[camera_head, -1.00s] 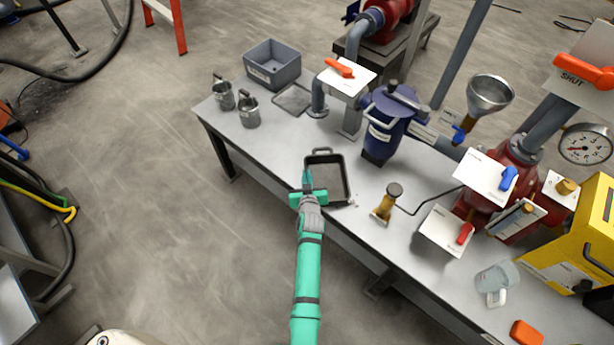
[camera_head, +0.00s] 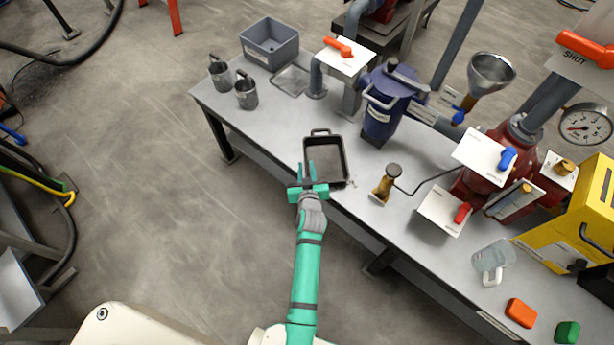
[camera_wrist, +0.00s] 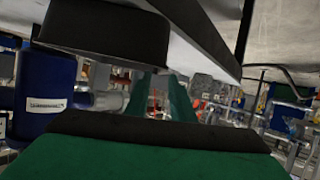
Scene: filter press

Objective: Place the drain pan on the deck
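The drain pan (camera_head: 325,165) is a dark, shallow rectangular pan with a loop handle at its far end. In the head view it rests on the grey deck (camera_head: 280,125), with its near left corner close to the front edge. My gripper (camera_head: 307,168) is at that corner, its two green fingers apart with a gap between them. The wrist view shows both fingers (camera_wrist: 162,90) spread, with nothing seen between them. A dark body, probably the pan (camera_wrist: 105,35), fills the upper left there. Whether a finger touches the pan cannot be told.
A blue strainer housing (camera_head: 385,105) stands right of the pan, and a brass fitting (camera_head: 385,185) is close by. Two metal cups (camera_head: 245,92), a flat tray (camera_head: 290,80) and a grey bin (camera_head: 270,45) are at the far left. Bare deck lies between the cups and pan.

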